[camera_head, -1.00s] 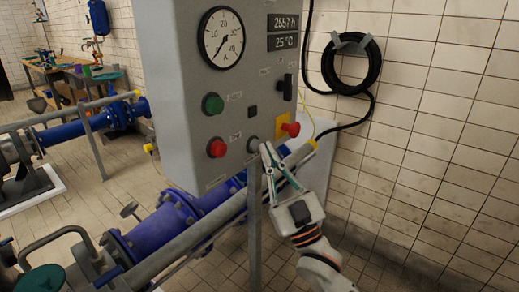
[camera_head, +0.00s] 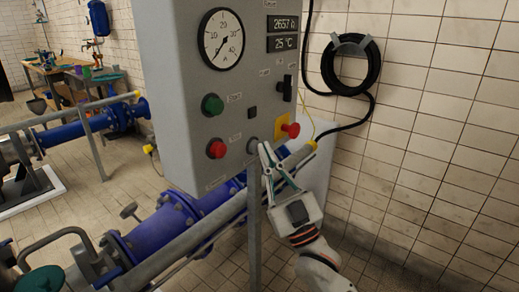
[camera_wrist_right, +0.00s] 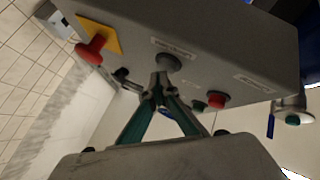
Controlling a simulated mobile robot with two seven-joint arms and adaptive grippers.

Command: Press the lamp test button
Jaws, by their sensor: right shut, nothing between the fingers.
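The lamp test button seems to be the round grey button (camera_head: 252,145) low on the grey control cabinet (camera_head: 172,110), between the red button and the red emergency knob. Its label is too blurred to read. In the right wrist view the grey button (camera_wrist_right: 168,62) stands just beyond the fingertips. My right gripper (camera_head: 264,148) is shut and empty, its tips close to the button. It also shows in the right wrist view (camera_wrist_right: 160,82). I cannot tell whether the tips touch the button. My left gripper is not in view.
Around the button are a red button (camera_head: 216,148), a green button (camera_head: 212,104), a small black button (camera_head: 252,112), a black switch (camera_head: 287,88) and a red emergency knob (camera_head: 291,130) on yellow. A blue pipe (camera_head: 160,230) and grey rail run below the cabinet.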

